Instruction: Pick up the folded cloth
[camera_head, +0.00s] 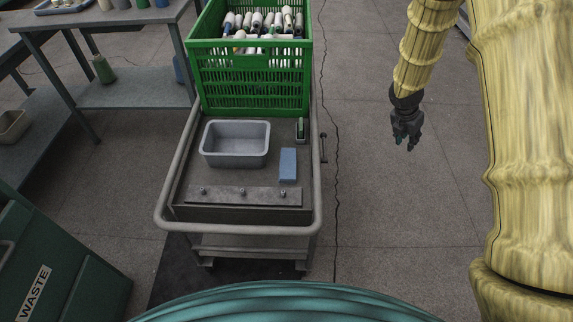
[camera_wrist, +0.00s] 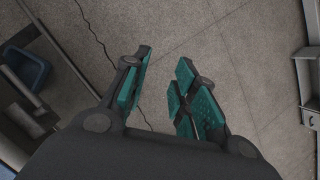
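The folded cloth is most likely the small blue rectangle (camera_head: 288,164) lying flat on the cart top (camera_head: 225,180), right of the grey tray. My gripper (camera_head: 405,140) hangs over open floor to the right of the cart, well apart from the cloth. In the wrist view my gripper (camera_wrist: 160,88) shows its teal finger pads spread apart with only floor between them. I do not make out the cloth in the wrist view.
A grey tray (camera_head: 236,158) and a small dark holder (camera_head: 301,137) with a green item share the cart top. A green crate (camera_head: 254,88) of cones stands behind them. A metal bar with pegs (camera_head: 243,195) lies in front. A waste bin (camera_head: 50,265) is lower left.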

